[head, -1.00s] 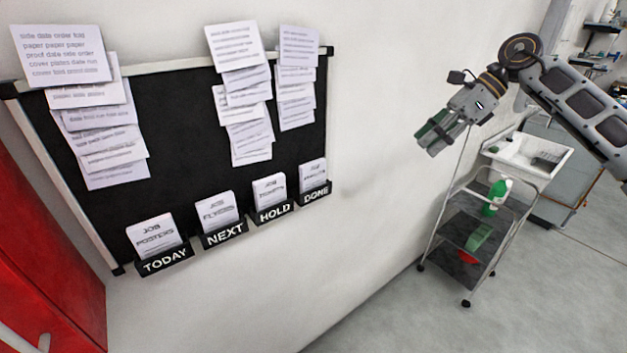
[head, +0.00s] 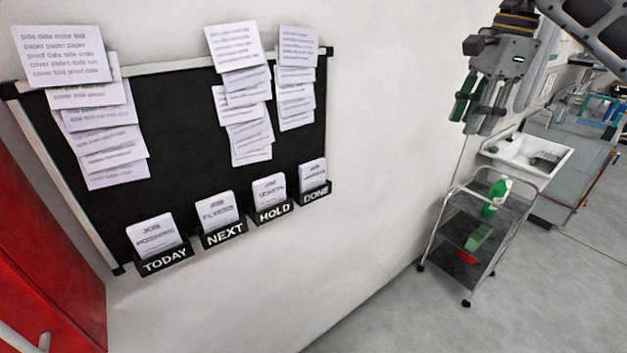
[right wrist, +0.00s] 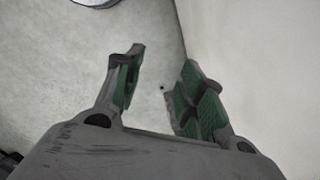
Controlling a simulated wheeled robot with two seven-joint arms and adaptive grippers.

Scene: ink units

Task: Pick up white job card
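White job cards stand in labelled holders on a black wall board (head: 185,165): one in TODAY (head: 153,236), one in NEXT (head: 217,209), one in HOLD (head: 269,189) and one in DONE (head: 312,174). Each card's lower edge is hidden by its holder. My right gripper (head: 474,122) hangs fingers down in front of the bare wall, well to the right of the board and apart from every card. In the right wrist view the right gripper (right wrist: 158,92) has its green-padded fingers apart with nothing between them. My left gripper is not in view.
Printed sheets (head: 240,100) hang in overlapping columns on the board. A wire-framed trolley (head: 468,235) with a green-and-white bottle (head: 496,195) stands right of the wall. A red cabinet (head: 45,265) is at the left. The wall between board and gripper is clear.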

